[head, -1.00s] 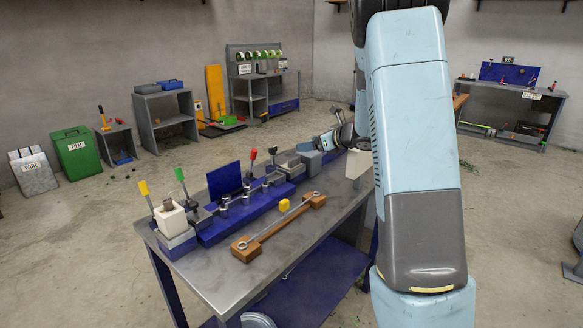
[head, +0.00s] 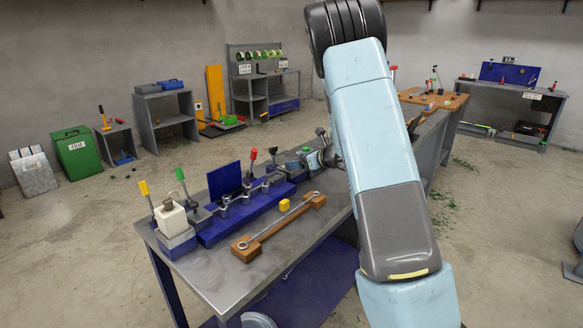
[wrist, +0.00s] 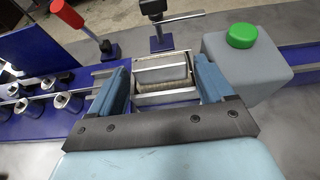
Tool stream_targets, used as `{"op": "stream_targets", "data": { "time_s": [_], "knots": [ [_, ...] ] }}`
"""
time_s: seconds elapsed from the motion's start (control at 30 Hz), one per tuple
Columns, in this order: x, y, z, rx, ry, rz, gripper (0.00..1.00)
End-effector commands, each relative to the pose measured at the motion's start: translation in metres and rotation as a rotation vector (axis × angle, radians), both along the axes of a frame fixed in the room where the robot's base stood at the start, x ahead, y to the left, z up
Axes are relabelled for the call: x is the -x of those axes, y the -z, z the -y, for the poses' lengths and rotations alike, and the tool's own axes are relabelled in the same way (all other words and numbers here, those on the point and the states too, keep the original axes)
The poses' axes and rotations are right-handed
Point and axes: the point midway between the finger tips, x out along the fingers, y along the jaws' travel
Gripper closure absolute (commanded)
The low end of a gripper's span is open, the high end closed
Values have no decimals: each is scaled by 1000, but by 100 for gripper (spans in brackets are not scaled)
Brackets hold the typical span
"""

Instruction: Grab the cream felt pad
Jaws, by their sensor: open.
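My gripper (wrist: 163,80) points down over the bench, its two blue fingers apart. Between them, in the wrist view, is a metal-framed holder with a grey block (wrist: 163,68) and a narrow beige, rough-looking strip (wrist: 160,89) along its near side. The strip may be the cream felt pad, but too little of it shows to be sure. The fingers stand on either side of the holder; I cannot tell whether they touch it. In the head view my gripper (head: 327,150) is at the far end of the blue fixture, partly hidden behind my arm.
A grey housing with a green button (wrist: 243,36) stands close right of my gripper. A red-handled lever (wrist: 68,14) and metal clamps (wrist: 62,103) are left. A cream block (head: 171,218) sits at the near end; a wooden-ended rod (head: 282,220) lies on the bench (head: 215,275).

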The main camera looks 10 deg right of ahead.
Motion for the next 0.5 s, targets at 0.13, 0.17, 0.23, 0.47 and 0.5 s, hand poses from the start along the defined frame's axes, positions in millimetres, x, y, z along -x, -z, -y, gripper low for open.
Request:
{"op": "stream_targets", "data": {
  "time_s": [0.13, 0.17, 0.23, 0.47, 0.5],
  "knots": [
    [-13, 7, -9, 1, 0, 0, 19],
    [-14, 7, -10, 1, 0, 1, 19],
    [-15, 7, -10, 0, 1, 0, 19],
    [-15, 7, -10, 0, 1, 0, 27],
    [-15, 7, -10, 0, 1, 0, 31]
  ]
}}
